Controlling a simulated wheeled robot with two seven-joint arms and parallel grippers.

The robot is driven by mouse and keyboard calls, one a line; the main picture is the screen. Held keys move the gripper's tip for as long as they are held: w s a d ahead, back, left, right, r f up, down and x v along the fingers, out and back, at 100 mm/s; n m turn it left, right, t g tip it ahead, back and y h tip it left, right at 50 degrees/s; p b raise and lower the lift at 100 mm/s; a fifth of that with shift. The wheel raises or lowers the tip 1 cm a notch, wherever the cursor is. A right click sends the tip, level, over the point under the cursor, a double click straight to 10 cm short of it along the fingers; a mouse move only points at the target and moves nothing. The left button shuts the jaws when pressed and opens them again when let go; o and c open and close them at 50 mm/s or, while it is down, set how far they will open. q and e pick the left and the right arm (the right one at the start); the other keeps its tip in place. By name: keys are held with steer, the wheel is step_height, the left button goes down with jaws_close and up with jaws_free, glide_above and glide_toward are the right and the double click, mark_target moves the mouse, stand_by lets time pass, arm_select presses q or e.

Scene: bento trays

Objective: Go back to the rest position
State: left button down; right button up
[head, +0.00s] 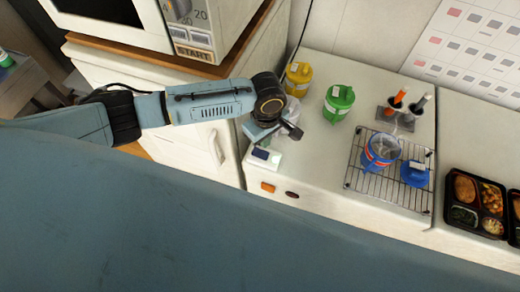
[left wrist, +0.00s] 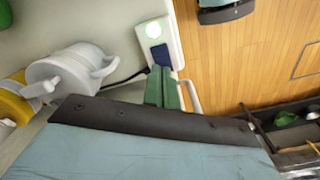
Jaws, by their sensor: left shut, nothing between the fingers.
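My left gripper (head: 263,141) is at the end of the blue arm that comes in from the left in the head view. It is above the left end of the white counter, just behind a small white device (head: 262,160) with a dark blue pad. In the left wrist view its green fingers (left wrist: 163,76) are together and empty. Their tips overlap the lower edge of the blue pad on the white device (left wrist: 171,40), which has a lit green light. I cannot tell whether they touch it. My right gripper is not in view.
A yellow container (head: 298,78), a green one (head: 338,103) and a pale one (left wrist: 72,75) stand near the left gripper. A wire rack (head: 390,190) holds blue items. Food trays (head: 478,233) are at the right. A microwave (head: 190,30) stands behind my arm.

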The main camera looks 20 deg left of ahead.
arm_select(q)
steer(key=shift+r, duration=0.45)
